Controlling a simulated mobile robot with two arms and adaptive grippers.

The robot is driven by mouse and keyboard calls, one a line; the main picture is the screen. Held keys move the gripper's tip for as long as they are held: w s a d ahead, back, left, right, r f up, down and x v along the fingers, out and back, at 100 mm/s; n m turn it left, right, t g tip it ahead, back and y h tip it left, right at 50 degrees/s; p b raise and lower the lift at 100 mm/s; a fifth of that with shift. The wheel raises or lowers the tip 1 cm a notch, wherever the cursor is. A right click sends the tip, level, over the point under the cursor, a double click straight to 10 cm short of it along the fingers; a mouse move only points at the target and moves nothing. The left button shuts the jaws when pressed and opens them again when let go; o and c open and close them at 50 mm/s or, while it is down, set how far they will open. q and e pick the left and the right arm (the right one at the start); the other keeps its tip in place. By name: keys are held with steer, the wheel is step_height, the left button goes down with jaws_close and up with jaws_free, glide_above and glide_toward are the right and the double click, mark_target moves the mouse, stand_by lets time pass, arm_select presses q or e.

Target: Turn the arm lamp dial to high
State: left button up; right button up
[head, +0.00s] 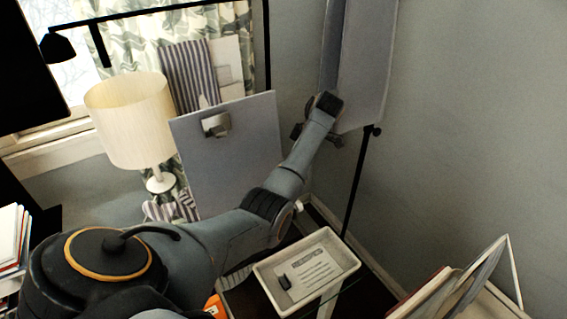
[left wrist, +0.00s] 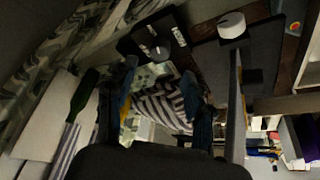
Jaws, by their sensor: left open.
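A black arm lamp (head: 60,46) hangs from a long thin black arm at the upper left of the head view. In the left wrist view, a black panel (left wrist: 137,47) with white marks carries a dark round knob (left wrist: 160,53), which may be the lamp's dial; its setting is too small to read. My left gripper (left wrist: 158,72) is open, with its two fingers apart and nothing gripped. The panel lies beyond the fingertips. In the head view my left arm crosses from lower left to upper middle, and its fingers cannot be made out. My right gripper is not in view.
A cream-shaded table lamp (head: 130,120) stands at left, beside a grey clipboard-like panel (head: 235,150). A white tray (head: 345,262) lies below my arm. Striped cloth (left wrist: 165,107) shows between my fingers. A white cylinder (left wrist: 232,25) stands right of the black panel.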

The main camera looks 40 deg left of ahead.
arm_select(q)
steer(key=x, duration=0.7)
steer(key=shift+f+p, duration=0.15)
steer(key=shift+p, duration=0.15)
jaws_close()
